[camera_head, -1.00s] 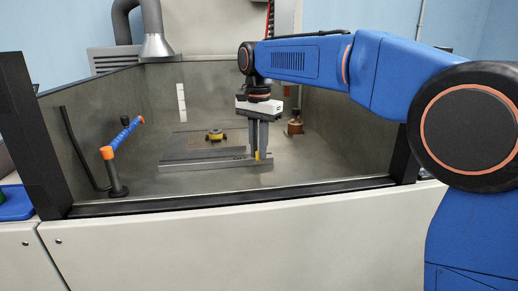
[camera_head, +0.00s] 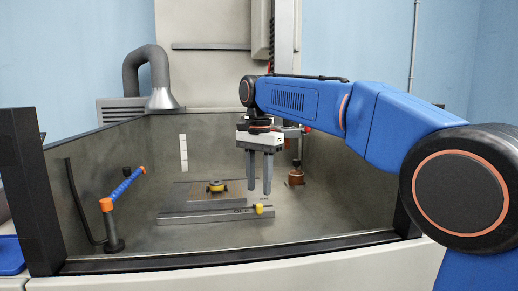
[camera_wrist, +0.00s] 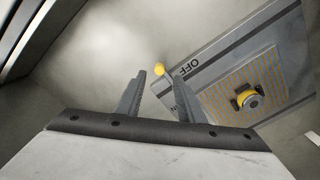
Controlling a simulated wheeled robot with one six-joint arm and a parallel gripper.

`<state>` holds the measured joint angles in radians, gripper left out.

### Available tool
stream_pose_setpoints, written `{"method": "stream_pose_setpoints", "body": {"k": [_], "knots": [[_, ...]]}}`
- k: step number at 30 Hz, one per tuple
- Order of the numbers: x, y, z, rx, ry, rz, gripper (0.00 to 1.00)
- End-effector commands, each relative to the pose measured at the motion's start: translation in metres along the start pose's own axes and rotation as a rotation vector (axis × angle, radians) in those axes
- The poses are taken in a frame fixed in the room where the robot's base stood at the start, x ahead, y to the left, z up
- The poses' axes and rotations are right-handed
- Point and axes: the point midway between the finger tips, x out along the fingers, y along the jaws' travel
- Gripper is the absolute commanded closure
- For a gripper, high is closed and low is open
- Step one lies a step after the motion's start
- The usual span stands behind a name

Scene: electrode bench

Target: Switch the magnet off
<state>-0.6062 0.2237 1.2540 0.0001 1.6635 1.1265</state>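The magnetic chuck (camera_head: 175,219) is a flat grey block on the tank floor. A yellow-knobbed lever (camera_head: 259,209) is at its front right. In the wrist view the yellow knob (camera_wrist: 159,69) shows by the chuck's corner, closer to the "OFF" lettering (camera_wrist: 189,67) than to the partly hidden second label (camera_wrist: 173,106). The lever's shaft is mostly hidden there. My gripper (camera_head: 259,190) points down just above the knob, its two fingers apart and empty. In the wrist view the knob lies just past my fingertips (camera_wrist: 162,80); no contact shows.
A round yellow-and-dark workpiece (camera_head: 216,186) sits on the chuck. A copper-coloured electrode (camera_head: 296,177) is right of my gripper. A blue-and-orange hose (camera_head: 122,190) stands at the left. Tank walls and the front rim (camera_head: 240,251) surround the space.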

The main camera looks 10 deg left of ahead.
Motion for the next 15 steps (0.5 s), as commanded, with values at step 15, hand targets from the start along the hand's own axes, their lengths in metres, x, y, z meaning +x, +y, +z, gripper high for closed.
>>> {"method": "stream_pose_setpoints", "body": {"k": [15], "knots": [[-0.094, -0.001, 0.000, 0.000, 0.001, -0.002, 0.65]]}}
